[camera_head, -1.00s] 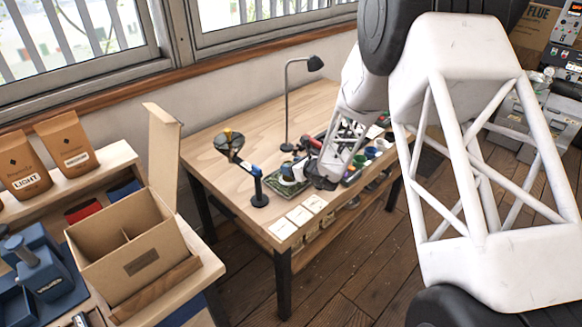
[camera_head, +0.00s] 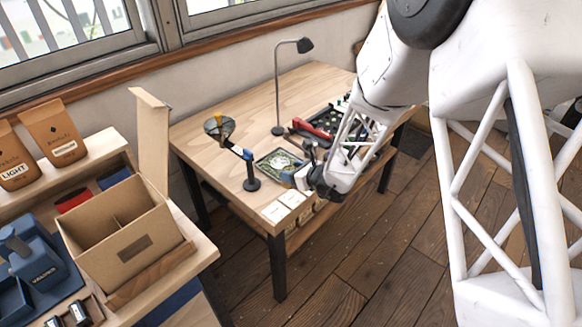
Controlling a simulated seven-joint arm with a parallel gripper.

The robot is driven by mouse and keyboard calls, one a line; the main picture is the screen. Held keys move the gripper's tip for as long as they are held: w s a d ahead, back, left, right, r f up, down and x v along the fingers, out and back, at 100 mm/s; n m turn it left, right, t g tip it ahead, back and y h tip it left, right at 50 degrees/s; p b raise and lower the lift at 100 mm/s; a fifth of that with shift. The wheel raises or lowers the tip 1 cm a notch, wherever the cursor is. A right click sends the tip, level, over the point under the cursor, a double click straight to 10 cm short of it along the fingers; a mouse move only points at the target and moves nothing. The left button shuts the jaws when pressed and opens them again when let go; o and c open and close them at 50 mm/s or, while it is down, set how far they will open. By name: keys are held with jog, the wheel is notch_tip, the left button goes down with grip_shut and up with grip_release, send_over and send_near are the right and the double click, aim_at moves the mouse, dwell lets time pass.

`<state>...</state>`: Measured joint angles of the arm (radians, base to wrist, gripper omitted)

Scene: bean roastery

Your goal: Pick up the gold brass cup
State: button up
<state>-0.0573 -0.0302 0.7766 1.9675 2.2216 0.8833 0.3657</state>
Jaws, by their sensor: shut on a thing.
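My gripper (camera_head: 310,172) is over the front right part of the wooden table, beside the green patterned mat. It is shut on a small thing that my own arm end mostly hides. A small pale thing (camera_head: 301,179) shows at the gripper's left side; I cannot tell whether it is what the gripper holds. I cannot make out the gold brass cup clearly in this view.
The green mat (camera_head: 267,164) lies left of my gripper. A stand with a round head (camera_head: 251,183), a black lamp (camera_head: 277,95) and pale cards (camera_head: 276,211) are close by. A dark tray (camera_head: 318,119) lies behind. A cardboard box (camera_head: 115,235) stands at left.

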jog(key=shift+s, duration=0.25)
jog(key=shift+d, duration=0.1)
dwell(0.5)
